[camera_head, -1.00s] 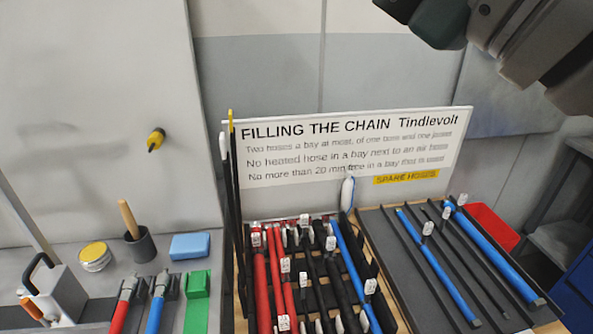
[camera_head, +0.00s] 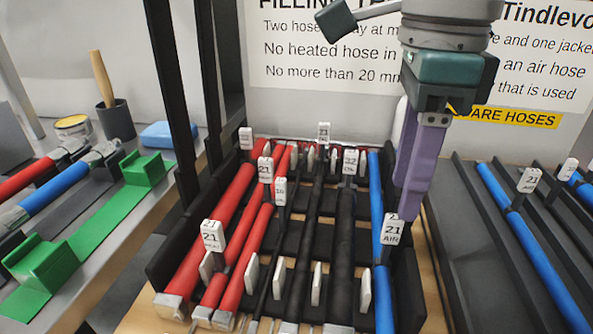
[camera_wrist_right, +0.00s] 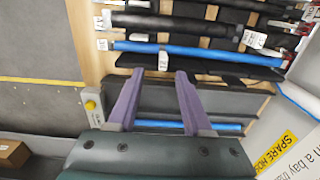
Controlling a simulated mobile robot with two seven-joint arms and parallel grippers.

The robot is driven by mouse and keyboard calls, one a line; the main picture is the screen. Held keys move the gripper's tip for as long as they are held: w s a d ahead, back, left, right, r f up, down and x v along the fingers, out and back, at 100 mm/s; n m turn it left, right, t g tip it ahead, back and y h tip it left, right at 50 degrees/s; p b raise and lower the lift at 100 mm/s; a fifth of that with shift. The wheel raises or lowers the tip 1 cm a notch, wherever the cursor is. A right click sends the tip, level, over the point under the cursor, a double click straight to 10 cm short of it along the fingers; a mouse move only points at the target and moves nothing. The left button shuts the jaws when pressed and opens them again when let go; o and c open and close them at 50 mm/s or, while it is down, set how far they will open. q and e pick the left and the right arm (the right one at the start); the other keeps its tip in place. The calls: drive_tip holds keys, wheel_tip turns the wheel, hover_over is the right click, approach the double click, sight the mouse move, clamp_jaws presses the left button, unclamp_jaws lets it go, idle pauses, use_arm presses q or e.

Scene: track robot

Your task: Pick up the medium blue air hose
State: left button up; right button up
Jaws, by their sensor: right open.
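A blue hose (camera_head: 376,205) tagged "21 AIR" lies along the right side of the hose rack, beside black hoses. A second blue hose (camera_head: 543,262), also tagged, lies in the spare tray at the right. Part of a third blue hose (camera_head: 584,190) shows at the right edge. I cannot tell which is the medium one. My right gripper (camera_head: 405,212), with purple fingers, is open and empty, pointing down just right of the rack's blue hose. In the right wrist view its fingertips (camera_wrist_right: 158,75) are apart, close to that hose (camera_wrist_right: 215,53). My left gripper is out of view.
Red hoses (camera_head: 215,225) and black hoses (camera_head: 343,240) fill the rest of the rack, with upright white tags. Tall black posts (camera_head: 172,90) stand at its left. A sign (camera_head: 300,50) stands behind. A green holder (camera_head: 95,225) and a blue hose with metal fittings are left.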

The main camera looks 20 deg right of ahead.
sight(394, 216)
drive_tip(key=f, duration=0.8)
drive_tip(key=shift+w, duration=0.25)
clamp_jaws()
idle(1.0)
